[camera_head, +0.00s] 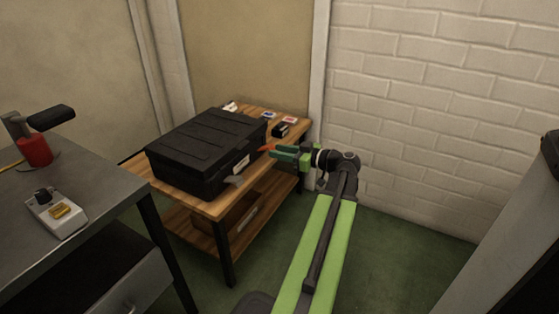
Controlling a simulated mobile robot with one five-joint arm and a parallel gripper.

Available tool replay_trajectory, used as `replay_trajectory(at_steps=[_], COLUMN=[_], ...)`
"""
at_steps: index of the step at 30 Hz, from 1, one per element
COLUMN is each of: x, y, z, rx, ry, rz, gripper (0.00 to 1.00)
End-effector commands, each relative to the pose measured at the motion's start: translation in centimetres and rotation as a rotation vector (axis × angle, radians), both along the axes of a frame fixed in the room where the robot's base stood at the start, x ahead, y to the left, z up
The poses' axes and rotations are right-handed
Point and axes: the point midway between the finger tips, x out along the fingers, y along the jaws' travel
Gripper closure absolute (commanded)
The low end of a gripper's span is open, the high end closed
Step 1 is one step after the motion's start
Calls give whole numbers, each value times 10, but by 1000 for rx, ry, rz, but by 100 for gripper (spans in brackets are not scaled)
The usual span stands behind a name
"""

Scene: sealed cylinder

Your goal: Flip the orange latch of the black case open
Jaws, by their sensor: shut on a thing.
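The black case (205,146) sits with its lid down on a wooden table (215,208). The orange latch (267,147) shows as a small orange piece at the right side of the case, at the tips of my gripper. My gripper (273,151) reaches in from the right with green fingers, shut on the orange latch. The fingers hide part of the latch, so its exact angle is hard to tell. A grey piece (234,181) sticks out low on the front of the case.
A grey metal bench (100,176) on the left holds a red-bodied tool (36,150) and a small white device (55,213). A brick wall (440,100) stands behind my arm. Green floor is clear between bench and table.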

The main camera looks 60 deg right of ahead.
Motion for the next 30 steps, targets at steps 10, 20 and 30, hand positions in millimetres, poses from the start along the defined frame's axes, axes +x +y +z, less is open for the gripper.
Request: replay_trajectory(at_steps=[10,20,30], x=[0,1,0], y=[1,1,0], z=[-4,-3,-4], rx=[0,0,0], ry=[-53,-54,-53], rz=[2,2,1], gripper=[100,68,47])
